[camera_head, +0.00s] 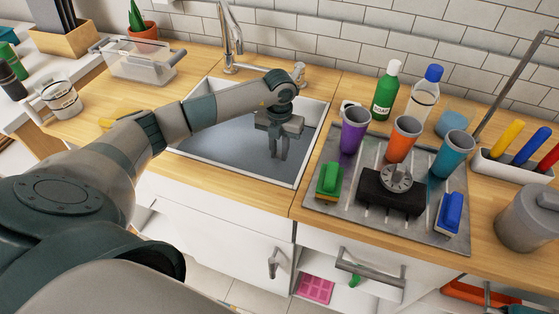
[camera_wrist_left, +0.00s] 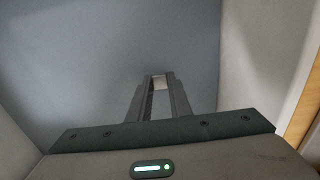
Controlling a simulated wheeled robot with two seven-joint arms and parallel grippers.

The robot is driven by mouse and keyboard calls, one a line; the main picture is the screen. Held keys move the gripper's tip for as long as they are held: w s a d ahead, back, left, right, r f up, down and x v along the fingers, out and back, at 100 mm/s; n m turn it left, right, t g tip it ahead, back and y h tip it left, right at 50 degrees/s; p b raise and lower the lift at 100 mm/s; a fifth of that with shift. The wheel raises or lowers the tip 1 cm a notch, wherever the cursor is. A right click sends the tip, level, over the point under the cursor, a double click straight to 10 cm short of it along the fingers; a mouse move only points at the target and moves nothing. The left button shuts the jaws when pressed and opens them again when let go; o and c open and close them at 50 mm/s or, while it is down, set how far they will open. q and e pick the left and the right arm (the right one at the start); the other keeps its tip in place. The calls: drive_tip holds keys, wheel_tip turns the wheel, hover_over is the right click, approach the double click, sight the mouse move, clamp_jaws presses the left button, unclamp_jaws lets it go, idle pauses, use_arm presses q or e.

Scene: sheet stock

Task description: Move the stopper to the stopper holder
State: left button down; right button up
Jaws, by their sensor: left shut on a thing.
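My left gripper (camera_head: 278,157) reaches down into the sink (camera_head: 215,137), its fingers pointing at the basin floor. In the left wrist view the fingers (camera_wrist_left: 160,80) are close together on a small pale grey piece (camera_wrist_left: 160,83), probably the stopper; most of it is hidden by the fingers. In the head view I cannot make out the piece at the fingertips. A black block (camera_head: 385,196), perhaps the stopper holder, stands on the grey drain mat right of the sink. A round metal slotted disc (camera_head: 397,177) is on it. My right gripper is not in view.
The drain mat (camera_head: 325,210) also bears purple (camera_head: 354,130), orange (camera_head: 403,138) and teal cups (camera_head: 453,153), a green sponge brush (camera_head: 329,181) and a blue one (camera_head: 450,213). Bottles stand behind. The faucet (camera_head: 231,40) rises at the sink's back.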

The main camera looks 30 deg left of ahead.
use_arm(q)
drive_tip(key=shift+r+p, duration=1.4)
drive_tip(key=shift+r, duration=0.9)
